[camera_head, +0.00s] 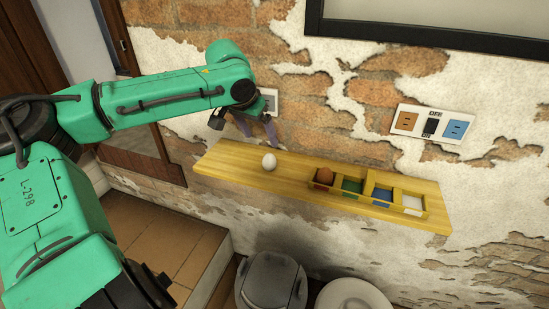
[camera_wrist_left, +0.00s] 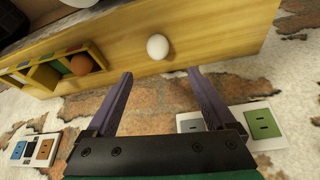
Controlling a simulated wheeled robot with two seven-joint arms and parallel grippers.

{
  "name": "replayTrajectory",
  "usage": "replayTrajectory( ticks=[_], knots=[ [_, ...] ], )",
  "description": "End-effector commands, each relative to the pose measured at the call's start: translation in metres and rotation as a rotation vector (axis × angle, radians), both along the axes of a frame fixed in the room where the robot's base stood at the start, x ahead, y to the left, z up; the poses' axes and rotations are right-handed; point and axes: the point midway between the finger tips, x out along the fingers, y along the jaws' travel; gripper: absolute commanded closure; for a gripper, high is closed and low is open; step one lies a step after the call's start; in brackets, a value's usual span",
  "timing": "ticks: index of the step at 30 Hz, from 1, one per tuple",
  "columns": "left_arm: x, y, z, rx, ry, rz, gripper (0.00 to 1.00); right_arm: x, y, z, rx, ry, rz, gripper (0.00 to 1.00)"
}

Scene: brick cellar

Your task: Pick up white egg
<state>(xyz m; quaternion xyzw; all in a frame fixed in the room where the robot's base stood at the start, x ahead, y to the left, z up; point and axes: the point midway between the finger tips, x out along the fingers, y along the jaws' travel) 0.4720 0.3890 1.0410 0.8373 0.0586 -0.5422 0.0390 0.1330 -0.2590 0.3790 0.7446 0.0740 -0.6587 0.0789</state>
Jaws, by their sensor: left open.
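The white egg (camera_head: 269,162) sits on the left part of a yellow wooden shelf (camera_head: 232,162) fixed to the wall. It also shows in the left wrist view (camera_wrist_left: 158,47), just ahead of and between the fingertips. My left gripper (camera_head: 258,140) is open and empty, above the shelf near the wall, a little behind and left of the egg. In the left wrist view its two purple fingers (camera_wrist_left: 160,74) stand apart and do not touch the egg. My right gripper is in neither view.
A compartment holder on the shelf has red, green, blue and white sections; a brown egg (camera_head: 324,176) sits in the red one. A switch panel (camera_head: 432,123) is on the wall. Below are a grey lidded bin (camera_head: 270,282) and a white round object (camera_head: 352,294). The shelf's left end is clear.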

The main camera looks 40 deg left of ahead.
Motion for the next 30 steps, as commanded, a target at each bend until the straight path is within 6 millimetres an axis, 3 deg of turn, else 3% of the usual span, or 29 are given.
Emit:
replayTrajectory(
  ticks=[3, 6, 9, 15, 24, 26, 28, 29, 30],
  knots=[
    [0.012, 0.003, -0.032, 0.004, 0.009, 0.0, 0.12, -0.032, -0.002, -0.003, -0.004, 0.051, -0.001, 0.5],
    [0.019, 0.003, -0.049, 0.003, 0.007, 0.001, 0.12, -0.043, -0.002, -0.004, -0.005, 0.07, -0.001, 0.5],
    [0.024, 0.003, -0.059, 0.003, 0.003, -0.001, 0.12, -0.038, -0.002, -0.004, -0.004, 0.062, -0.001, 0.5],
    [0.032, 0.001, -0.096, 0.005, 0.006, -0.001, 0.12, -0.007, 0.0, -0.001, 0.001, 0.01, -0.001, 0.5],
    [0.038, 0.001, -0.105, 0.002, 0.0, 0.0, 0.12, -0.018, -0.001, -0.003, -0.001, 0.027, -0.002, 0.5],
    [0.038, 0.001, -0.105, 0.002, 0.001, 0.0, 0.31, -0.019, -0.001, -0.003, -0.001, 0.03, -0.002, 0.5],
    [0.038, 0.001, -0.105, 0.002, 0.001, -0.001, 0.57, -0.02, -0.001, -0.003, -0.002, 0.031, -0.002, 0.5],
    [0.038, 0.001, -0.105, 0.002, 0.001, -0.001, 0.65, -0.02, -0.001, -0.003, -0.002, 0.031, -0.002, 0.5],
    [0.038, 0.001, -0.105, 0.002, 0.001, -0.001, 0.65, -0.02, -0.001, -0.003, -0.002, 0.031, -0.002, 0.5]
  ],
)
